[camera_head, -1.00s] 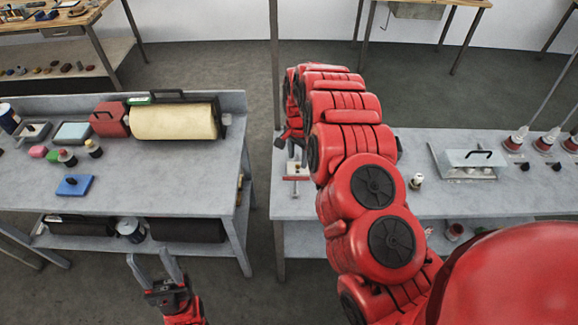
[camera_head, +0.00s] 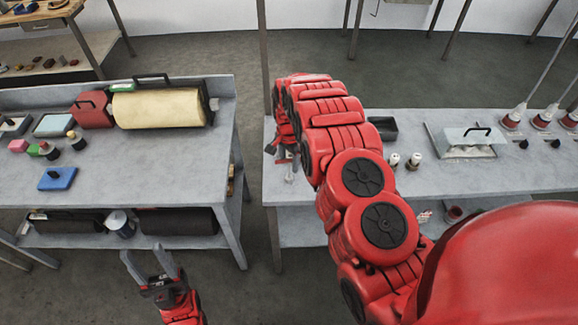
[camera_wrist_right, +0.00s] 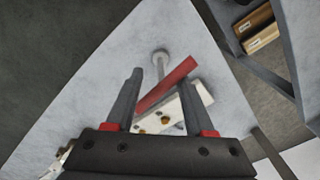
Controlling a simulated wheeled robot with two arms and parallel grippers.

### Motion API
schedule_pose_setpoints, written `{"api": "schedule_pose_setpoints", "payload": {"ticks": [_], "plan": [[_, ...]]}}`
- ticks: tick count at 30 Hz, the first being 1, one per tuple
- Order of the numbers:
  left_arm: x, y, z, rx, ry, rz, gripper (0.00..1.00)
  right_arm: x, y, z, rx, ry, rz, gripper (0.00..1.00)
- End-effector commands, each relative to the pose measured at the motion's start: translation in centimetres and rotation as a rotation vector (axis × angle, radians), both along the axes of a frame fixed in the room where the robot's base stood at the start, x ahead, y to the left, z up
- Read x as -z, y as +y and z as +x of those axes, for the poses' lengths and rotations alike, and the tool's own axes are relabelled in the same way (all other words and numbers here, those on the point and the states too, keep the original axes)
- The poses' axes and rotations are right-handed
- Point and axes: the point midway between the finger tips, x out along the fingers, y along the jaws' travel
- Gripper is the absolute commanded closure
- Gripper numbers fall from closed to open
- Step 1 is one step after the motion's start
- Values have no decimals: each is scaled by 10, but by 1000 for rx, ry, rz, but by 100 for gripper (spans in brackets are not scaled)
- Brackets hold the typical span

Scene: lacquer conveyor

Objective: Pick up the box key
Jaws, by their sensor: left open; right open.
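In the right wrist view, a red bar (camera_wrist_right: 168,84) runs diagonally between the fingers of my right gripper (camera_wrist_right: 161,80). Beneath it is a cream block (camera_wrist_right: 197,100) with brass-coloured spots. A grey round-headed piece (camera_wrist_right: 160,57) stands just past the fingertips. Which of these is the box key I cannot tell for sure. My right gripper is open, over the bench's left end; contact with the bar cannot be told. In the head view my right arm largely hides this spot. My left gripper (camera_head: 149,264) is open and empty, low in front of the left bench.
The right bench (camera_head: 440,180) holds a black tray (camera_head: 383,128), two small white-capped bottles (camera_head: 404,160) and a lidded metal box (camera_head: 468,140). The left bench (camera_head: 130,150) holds a cream roller (camera_head: 163,108), a red box (camera_head: 92,108) and a blue block (camera_head: 57,178). An open gap separates the benches.

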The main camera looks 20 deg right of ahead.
Motion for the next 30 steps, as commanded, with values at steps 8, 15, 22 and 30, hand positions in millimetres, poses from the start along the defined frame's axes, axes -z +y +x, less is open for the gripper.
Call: {"api": "schedule_pose_setpoints", "payload": {"ticks": [8,15,22,30], "plan": [[-10,0,0,0,0,0,50,19,-1,-1,-1,2,-1,47],[-17,0,0,0,0,0,50,47,-1,-1,-1,4,-2,47],[-17,0,0,0,0,0,50,53,0,-1,-1,1,0,47],[-17,0,0,0,0,0,50,53,0,-1,-1,1,0,77]]}}
